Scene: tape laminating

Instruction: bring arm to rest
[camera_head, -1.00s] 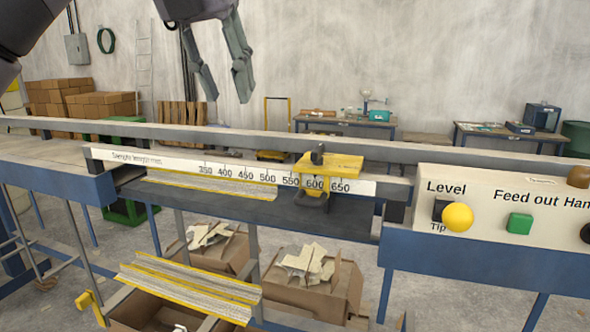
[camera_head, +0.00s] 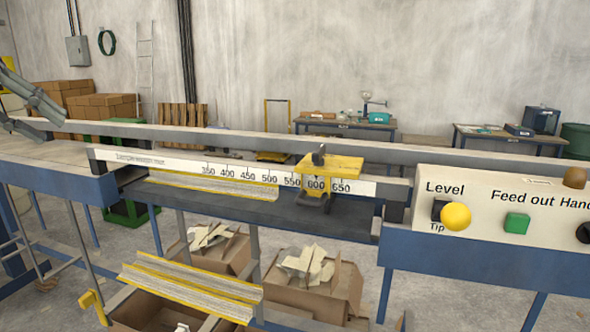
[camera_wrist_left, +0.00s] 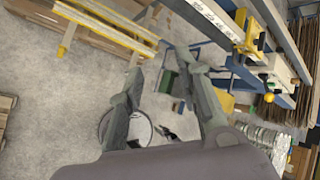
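My left gripper (camera_head: 30,108) shows at the far left edge of the head view, with only its fingers in frame. In the left wrist view its two fingers (camera_wrist_left: 160,95) stand apart with nothing between them, over the concrete floor. The laminating machine's rail with the number scale (camera_head: 250,173) runs across the middle of the head view. A yellow clamp-like stop (camera_head: 330,167) sits on it near 600. My right gripper shows in neither view.
A control panel (camera_head: 490,215) with a yellow knob (camera_head: 457,217) and a green button (camera_head: 516,223) is at the right. Cardboard boxes (camera_head: 320,290) with scraps stand below the rail. Yellow-edged strips (camera_head: 190,285) lie at the lower left. Space above the rail is clear.

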